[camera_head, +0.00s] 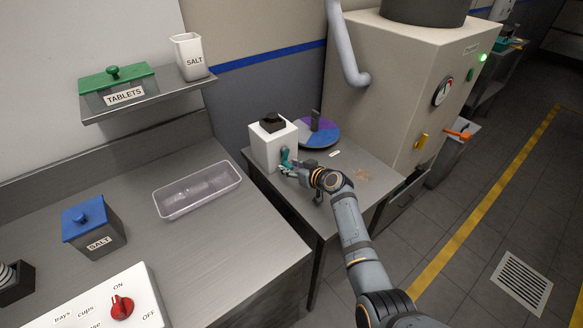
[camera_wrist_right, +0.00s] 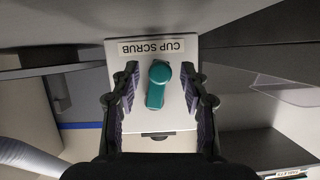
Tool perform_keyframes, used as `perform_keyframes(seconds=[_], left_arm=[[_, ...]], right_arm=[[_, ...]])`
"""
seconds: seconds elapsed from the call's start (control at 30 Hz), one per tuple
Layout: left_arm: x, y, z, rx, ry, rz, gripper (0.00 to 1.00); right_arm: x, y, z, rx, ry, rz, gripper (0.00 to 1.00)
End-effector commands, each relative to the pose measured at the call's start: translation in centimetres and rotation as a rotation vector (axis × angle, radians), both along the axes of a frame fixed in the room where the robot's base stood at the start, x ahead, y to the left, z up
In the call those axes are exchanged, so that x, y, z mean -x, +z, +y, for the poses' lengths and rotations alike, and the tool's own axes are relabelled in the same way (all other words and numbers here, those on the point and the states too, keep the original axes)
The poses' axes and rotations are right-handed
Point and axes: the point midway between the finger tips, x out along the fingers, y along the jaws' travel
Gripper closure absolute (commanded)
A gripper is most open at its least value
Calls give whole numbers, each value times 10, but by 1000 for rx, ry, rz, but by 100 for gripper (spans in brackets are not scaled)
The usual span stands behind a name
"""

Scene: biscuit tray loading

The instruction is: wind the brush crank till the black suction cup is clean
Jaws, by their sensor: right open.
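A white box labelled CUP SCRUB (camera_wrist_right: 178,116) stands on the small steel table; it also shows in the head view (camera_head: 262,148). Its teal crank handle (camera_wrist_right: 157,88) is on the side facing my right gripper and shows in the head view (camera_head: 286,156). A black part (camera_head: 271,120) sits on top of the box; I cannot tell whether it is the suction cup or its brush, nor how clean it is. My right gripper (camera_head: 292,168) is open at the crank. In the wrist view its fingers stand either side of the handle, with visible gaps. My left gripper is out of view.
A blue and purple disc (camera_head: 328,134) with a dark upright piece (camera_head: 314,121) lies behind the box. A large beige machine (camera_head: 385,85) stands at the right.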

Motion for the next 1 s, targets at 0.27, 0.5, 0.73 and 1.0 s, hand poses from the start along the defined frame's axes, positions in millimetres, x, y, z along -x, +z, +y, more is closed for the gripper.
perform_keyframes(seconds=[0.27, 0.5, 0.73, 1.0], left_arm=[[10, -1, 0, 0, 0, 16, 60], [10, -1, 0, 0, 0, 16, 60], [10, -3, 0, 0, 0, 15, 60], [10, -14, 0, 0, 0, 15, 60]], right_arm=[[0, 0, 0, 0, 0, 0, 76], [0, 0, 0, 0, 0, 0, 100], [1, 0, 0, -14, 0, 10, 100], [3, -1, 3, -129, 0, 86, 100]])
